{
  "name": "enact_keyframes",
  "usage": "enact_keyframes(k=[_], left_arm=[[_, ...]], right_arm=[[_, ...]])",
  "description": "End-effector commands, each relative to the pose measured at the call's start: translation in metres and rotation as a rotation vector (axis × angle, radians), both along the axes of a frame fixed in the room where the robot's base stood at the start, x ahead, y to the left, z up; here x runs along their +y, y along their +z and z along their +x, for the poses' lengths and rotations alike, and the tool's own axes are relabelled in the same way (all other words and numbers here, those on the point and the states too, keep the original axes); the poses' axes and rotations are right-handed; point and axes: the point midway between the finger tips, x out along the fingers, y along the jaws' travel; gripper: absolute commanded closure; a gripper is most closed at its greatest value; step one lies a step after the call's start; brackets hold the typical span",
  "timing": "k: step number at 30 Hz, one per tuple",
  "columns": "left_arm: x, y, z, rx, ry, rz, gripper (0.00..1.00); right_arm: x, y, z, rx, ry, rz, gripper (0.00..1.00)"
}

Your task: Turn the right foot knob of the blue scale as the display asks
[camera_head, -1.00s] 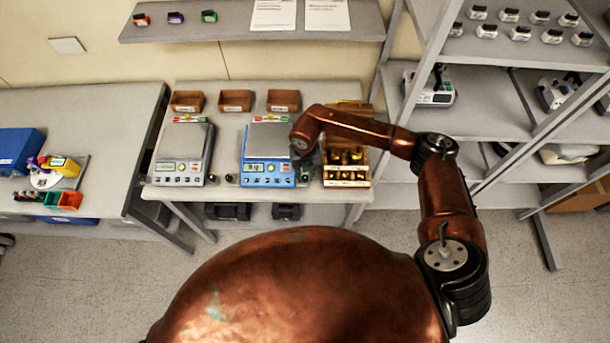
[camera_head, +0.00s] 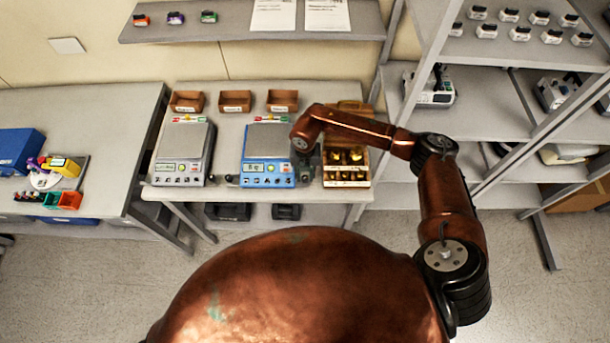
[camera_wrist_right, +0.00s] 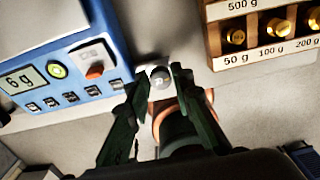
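The blue scale (camera_head: 267,172) stands on the middle table, with its lit display and buttons facing front. The right wrist view shows its blue front panel (camera_wrist_right: 66,78); the display (camera_wrist_right: 18,78) appears to read "6 g", with a green-yellow round mark and a red switch beside it. The right foot knob (camera_wrist_right: 160,77), small, round and grey, sits off the scale's right front corner. My right gripper (camera_wrist_right: 161,73) has its dark fingers on either side of the knob, apart, with small gaps visible. In the head view the wrist partly hides that corner. My left gripper is not in view.
A wooden weight box (camera_head: 346,176) with brass weights stands close right of the blue scale. A grey scale (camera_head: 181,160) stands to the left. Several brown bins (camera_head: 236,101) line the table's back. A shelf rack (camera_head: 475,105) rises at right.

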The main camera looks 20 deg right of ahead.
Motion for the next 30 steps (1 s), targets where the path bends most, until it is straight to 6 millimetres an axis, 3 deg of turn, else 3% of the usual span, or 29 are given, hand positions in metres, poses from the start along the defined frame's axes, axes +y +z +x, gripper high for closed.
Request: enact_keyframes(k=[6, 17, 30], left_arm=[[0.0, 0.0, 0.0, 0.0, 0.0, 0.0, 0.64], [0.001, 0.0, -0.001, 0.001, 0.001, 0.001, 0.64], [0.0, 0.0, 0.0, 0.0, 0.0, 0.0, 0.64]], right_arm=[[0.0, -0.001, -0.001, 0.002, 0.001, 0.001, 0.64], [0.0, 0.007, 0.0, 0.001, 0.001, 0.001, 0.64], [0.0, 0.09, 0.0, -0.001, 0.002, -0.001, 0.64]])
